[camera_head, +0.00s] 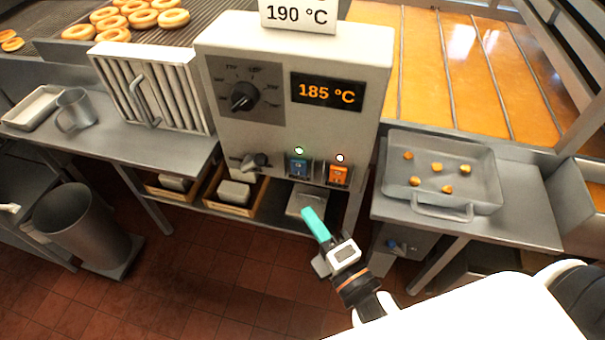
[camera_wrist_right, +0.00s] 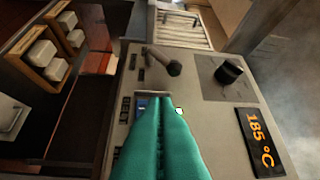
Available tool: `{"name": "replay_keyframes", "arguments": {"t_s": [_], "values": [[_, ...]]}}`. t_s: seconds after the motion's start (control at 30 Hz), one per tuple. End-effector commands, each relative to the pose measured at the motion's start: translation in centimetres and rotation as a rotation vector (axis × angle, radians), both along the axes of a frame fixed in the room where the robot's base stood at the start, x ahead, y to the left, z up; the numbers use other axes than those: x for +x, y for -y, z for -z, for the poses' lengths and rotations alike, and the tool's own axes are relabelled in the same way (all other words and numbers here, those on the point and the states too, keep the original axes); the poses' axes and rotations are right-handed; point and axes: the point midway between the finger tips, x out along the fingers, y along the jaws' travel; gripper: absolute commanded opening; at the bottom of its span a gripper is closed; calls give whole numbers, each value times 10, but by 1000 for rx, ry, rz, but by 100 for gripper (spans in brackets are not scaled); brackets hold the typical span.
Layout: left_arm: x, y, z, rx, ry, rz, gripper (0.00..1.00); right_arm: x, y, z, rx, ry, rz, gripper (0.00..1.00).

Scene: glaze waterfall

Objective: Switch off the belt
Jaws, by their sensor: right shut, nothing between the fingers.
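The control box (camera_head: 225,130) shows a blue switch (camera_head: 298,166) with a lit greenish lamp above it, and an orange switch (camera_head: 339,175) with a lit reddish lamp. My right gripper (camera_head: 311,214), with teal fingers, is shut and empty, appearing below the two switches. In the right wrist view the shut fingers (camera_wrist_right: 168,102) point toward the panel. Part of the blue switch (camera_wrist_right: 141,104) shows beside their tips, and the orange switch is hidden. I cannot tell whether the fingers touch the panel. My left gripper is not in view.
A dial (camera_head: 244,97), a lever (camera_head: 254,162) and a display (camera_head: 327,92) reading 185 °C share the panel. A tray (camera_head: 398,190) with several small pieces stands at right. Doughnuts (camera_head: 173,17) lie at upper left. A bin (camera_head: 78,222) stands at left.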

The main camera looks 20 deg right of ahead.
Motion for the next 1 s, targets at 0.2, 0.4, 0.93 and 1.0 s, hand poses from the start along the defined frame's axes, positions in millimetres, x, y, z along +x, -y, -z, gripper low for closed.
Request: {"name": "replay_keyframes", "arguments": {"t_s": [0.2,0.4,0.93,1.0], "values": [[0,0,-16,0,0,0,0,45,-9,-8,0,4,0,0],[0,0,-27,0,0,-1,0,73,1,-11,-5,2,-1,0],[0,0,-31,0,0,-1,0,88,12,-10,0,-1,0,0],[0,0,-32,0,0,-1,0,88,12,-10,1,-2,0,0]]}}
